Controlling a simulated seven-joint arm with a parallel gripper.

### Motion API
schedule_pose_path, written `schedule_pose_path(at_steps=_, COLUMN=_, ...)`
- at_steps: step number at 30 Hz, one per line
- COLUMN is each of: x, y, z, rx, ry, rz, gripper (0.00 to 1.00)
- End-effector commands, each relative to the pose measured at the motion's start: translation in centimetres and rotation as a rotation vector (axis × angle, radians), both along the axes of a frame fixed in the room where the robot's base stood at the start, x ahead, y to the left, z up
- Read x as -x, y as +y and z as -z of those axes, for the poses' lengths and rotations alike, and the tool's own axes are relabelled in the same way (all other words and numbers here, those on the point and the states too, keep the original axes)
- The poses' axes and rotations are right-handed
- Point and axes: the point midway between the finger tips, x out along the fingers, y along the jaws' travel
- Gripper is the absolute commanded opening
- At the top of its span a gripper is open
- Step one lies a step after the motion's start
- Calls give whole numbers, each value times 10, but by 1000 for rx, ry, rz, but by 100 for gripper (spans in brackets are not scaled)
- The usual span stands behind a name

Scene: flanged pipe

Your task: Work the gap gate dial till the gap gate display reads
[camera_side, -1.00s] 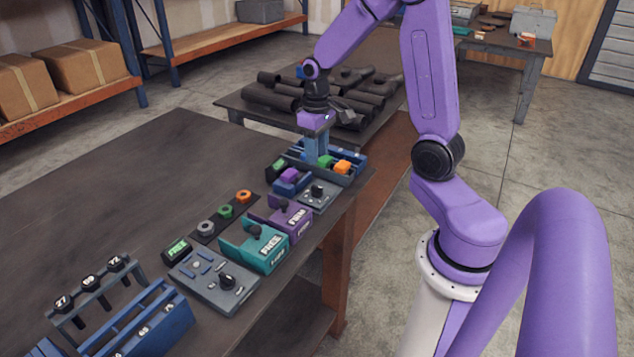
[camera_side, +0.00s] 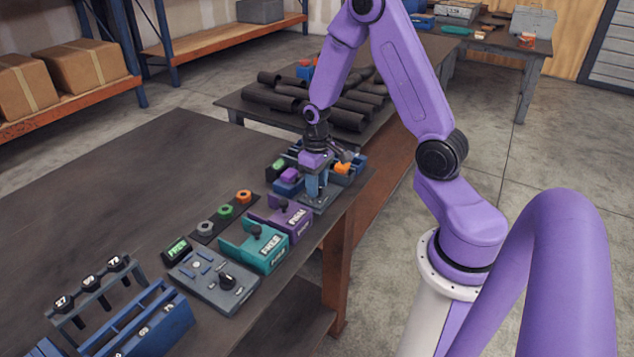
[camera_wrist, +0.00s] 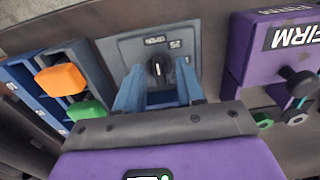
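My gripper (camera_side: 316,190) is low over a small grey dial panel near the back end of the bench. In the wrist view, my gripper (camera_wrist: 158,88) has its two blue fingers apart, one on each side of a black dial (camera_wrist: 158,68) with a light pointer mark. I cannot tell whether they touch it. A second grey panel with a black dial (camera_side: 227,281) and a green-lit display (camera_side: 178,248) sits nearer.
A purple block marked FIRM (camera_wrist: 262,60) stands close right of the panel in the wrist view. A blue tray holding an orange block (camera_wrist: 62,79) and a green block (camera_wrist: 87,110) is close left. A teal block (camera_side: 254,248) stands further along the bench.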

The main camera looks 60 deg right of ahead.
Motion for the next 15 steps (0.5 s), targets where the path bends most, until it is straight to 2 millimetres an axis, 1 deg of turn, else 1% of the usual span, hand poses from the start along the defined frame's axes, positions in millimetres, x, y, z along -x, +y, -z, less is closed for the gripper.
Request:
schedule_pose_path(at_steps=2, x=0, y=0, z=0, rx=0, ry=0, rz=0, gripper=38)
schedule_pose_path(at_steps=3, x=0, y=0, z=0, rx=0, ry=0, rz=0, gripper=35)
schedule_pose_path(at_steps=5, x=0, y=0, z=0, rx=0, ry=0, rz=0, gripper=16)
schedule_pose_path(at_steps=6, x=0, y=0, z=0, rx=0, ry=0, rz=0, gripper=2)
schedule_pose_path(at_steps=7, x=0, y=0, z=0, rx=0, ry=0, rz=0, gripper=0)
schedule_pose_path(at_steps=15, x=0, y=0, z=0, rx=0, ry=0, rz=11, gripper=0)
